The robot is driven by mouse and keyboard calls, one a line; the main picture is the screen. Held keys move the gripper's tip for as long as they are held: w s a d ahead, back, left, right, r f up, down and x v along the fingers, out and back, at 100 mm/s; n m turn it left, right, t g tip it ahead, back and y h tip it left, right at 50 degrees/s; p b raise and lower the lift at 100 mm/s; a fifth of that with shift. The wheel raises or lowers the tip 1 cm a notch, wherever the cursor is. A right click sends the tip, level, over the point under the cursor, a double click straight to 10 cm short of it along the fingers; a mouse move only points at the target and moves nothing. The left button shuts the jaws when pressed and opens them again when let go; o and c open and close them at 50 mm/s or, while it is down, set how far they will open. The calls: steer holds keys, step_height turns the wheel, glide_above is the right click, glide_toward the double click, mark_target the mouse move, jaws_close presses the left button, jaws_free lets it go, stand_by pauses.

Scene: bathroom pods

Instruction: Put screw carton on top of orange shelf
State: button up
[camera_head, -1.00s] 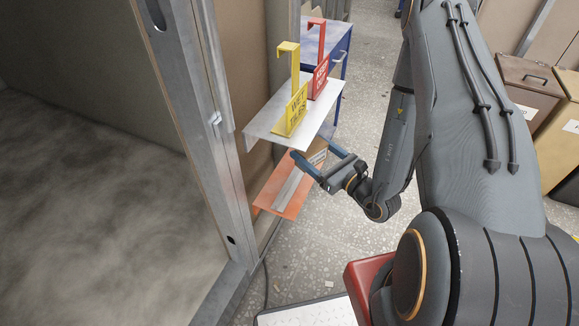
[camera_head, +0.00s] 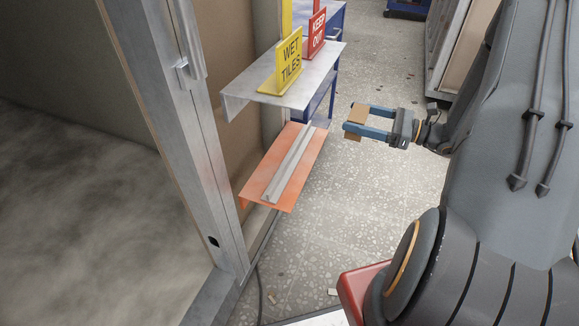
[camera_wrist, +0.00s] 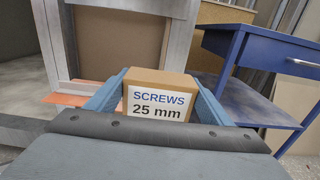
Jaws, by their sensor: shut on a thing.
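The screw carton (camera_wrist: 155,96) is a small brown box with a white label reading "SCREWS 25 mm". My gripper (camera_wrist: 158,90) is shut on it, one blue finger on each side. In the head view the carton (camera_head: 354,120) is between the fingertips of my gripper (camera_head: 368,122), held in the air over the floor, to the right of the shelves and apart from them. The orange shelf (camera_head: 308,172) is the lower shelf, with a grey metal strip (camera_head: 291,165) lying along it. Its edge also shows at the left of the wrist view (camera_wrist: 66,99).
A grey shelf (camera_head: 250,88) above the orange one bears a yellow "WET TILES" sign (camera_head: 287,62) and a red "KEEP OUT" sign (camera_head: 317,32). A blue table (camera_wrist: 262,50) stands behind. A metal-framed pod wall (camera_head: 185,160) is at the left. The speckled floor is open.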

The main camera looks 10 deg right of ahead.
steer(key=shift+d+f, duration=0.15)
steer(key=shift+d, duration=0.1)
steer(key=x, duration=0.6)
steer(key=f+b+x, duration=0.1)
steer(key=x, duration=0.6)
steer(key=f+b+x, duration=0.1)
steer(key=x, duration=0.5)
steer(key=shift+a+f, duration=0.2)
step_height(320, 180, down, 4)
steer(key=shift+f+b, duration=0.1)
steer(key=shift+b, duration=0.25)
steer(key=shift+w+a+f, duration=0.1)
steer(key=shift+a+f, duration=0.05)
steer(key=shift+f, duration=0.05)
steer(key=o, duration=1.4)
steer(key=shift+o, duration=0.2)
steer(key=v, duration=1.2)
steer(key=shift+p, duration=0.45)
